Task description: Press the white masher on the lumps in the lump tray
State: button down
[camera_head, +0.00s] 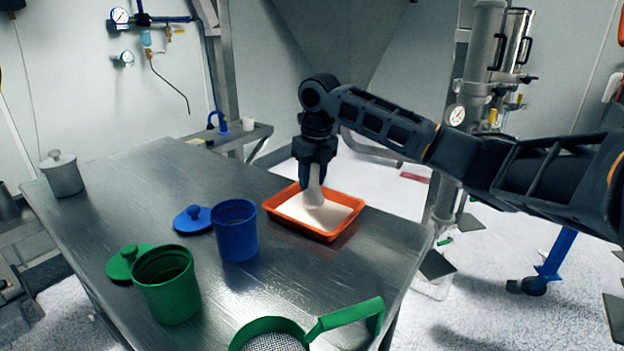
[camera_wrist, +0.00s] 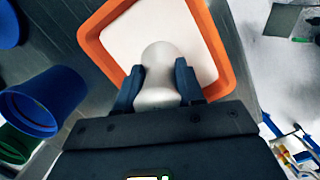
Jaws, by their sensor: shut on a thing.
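The white masher (camera_head: 314,188) stands roughly upright in my gripper (camera_head: 314,172), which is shut on its upper part. In the wrist view the masher (camera_wrist: 158,75) sits between the two dark fingers of my gripper (camera_wrist: 157,88). The orange lump tray (camera_head: 330,236) lies on the metal table with pale powder (camera_head: 338,208) in it. The masher's lower end is over the tray and appears to meet the powder; exact contact is hard to tell. The tray also fills the top of the wrist view (camera_wrist: 92,48). I cannot make out separate lumps.
An open blue container (camera_head: 236,232) and its blue lid (camera_head: 193,219) are left of the tray. An open green container (camera_head: 167,285), a green lid (camera_head: 125,262) and a green-rimmed sieve (camera_head: 270,335) are nearer. A grey lidded pot (camera_head: 62,176) stands far left. The table's back middle is clear.

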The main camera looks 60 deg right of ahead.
jog(key=shift+r+p, duration=1.4)
jog(key=shift+r, duration=0.95)
jog(key=shift+f, duration=0.1)
